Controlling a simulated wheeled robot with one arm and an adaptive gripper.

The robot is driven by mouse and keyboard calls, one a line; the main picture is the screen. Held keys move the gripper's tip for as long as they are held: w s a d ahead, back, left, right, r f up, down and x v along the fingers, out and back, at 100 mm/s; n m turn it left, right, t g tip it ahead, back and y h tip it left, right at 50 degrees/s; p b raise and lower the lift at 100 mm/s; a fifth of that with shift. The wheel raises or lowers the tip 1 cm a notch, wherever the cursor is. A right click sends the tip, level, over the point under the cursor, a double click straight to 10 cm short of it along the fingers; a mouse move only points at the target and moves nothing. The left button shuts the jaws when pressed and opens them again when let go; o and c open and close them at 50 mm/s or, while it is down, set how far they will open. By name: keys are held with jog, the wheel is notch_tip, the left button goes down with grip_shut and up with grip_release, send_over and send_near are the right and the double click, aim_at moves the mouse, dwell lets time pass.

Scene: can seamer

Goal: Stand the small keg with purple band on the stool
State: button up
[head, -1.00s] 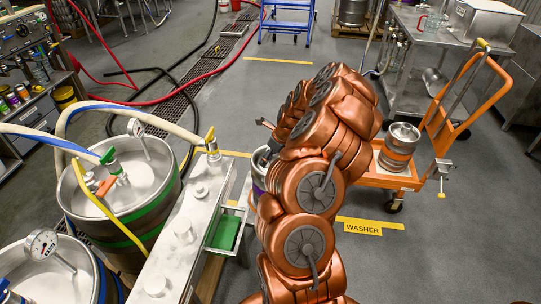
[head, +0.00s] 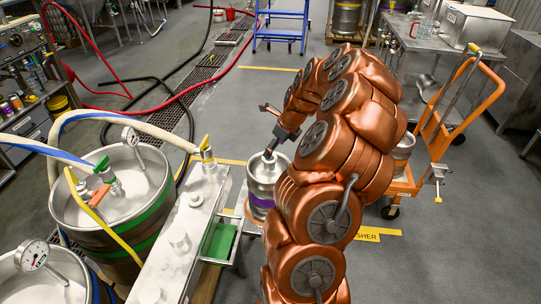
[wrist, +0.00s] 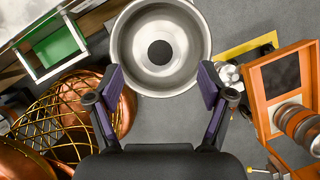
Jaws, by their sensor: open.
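The small steel keg with the purple band (head: 264,192) stands upright beside the steel bench, partly hidden behind my copper arm in the head view. In the wrist view its round open-rimmed top (wrist: 160,20) fills the upper middle, with a dark disc at its centre. My gripper (wrist: 162,82) is open and empty. Its two purple-padded fingers are spread at the near side of the keg's top. In the head view the gripper (head: 279,138) is small and partly hidden near the keg. I cannot pick out a stool for certain; a blue step frame (head: 282,27) stands at the back.
An orange cart (head: 409,186) on the right carries another keg (head: 403,150), with a second view of the cart at the wrist view's right (wrist: 262,115). The steel bench (head: 190,225) with a green tray (head: 219,241) and large kegs (head: 115,190) crowd the left. Floor behind is fairly clear.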

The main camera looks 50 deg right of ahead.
jog(key=s+a+r+n+g, duration=0.1)
jog(key=a+r+n, duration=0.3)
jog(key=a, duration=0.5)
jog(key=s+a+r+n+g+y, duration=0.1)
jog(key=s+a+r+n, duration=0.1)
jog(key=a+n, duration=0.55)
jog(key=s+a+r+n+g, duration=0.1)
jog(key=a+r+n, duration=0.35)
jog(key=a, duration=0.55)
jog(key=s+a+n+g, duration=0.1)
jog(key=s+a+n, duration=0.2)
jog(key=s+n, duration=0.3)
jog(key=s+a+f+n+g+h, duration=0.1)
jog(key=s+a+n, duration=0.3)
jog(key=s, duration=0.6)
jog(key=s+a+n+g+h, duration=0.1)
jog(key=s+a+n, duration=0.3)
jog(key=s+n, duration=0.3)
jog(key=shift+s+a+f+n+g, duration=0.15)
jog(key=shift+s+n+g, duration=0.15)
jog(key=shift+s, duration=0.25)
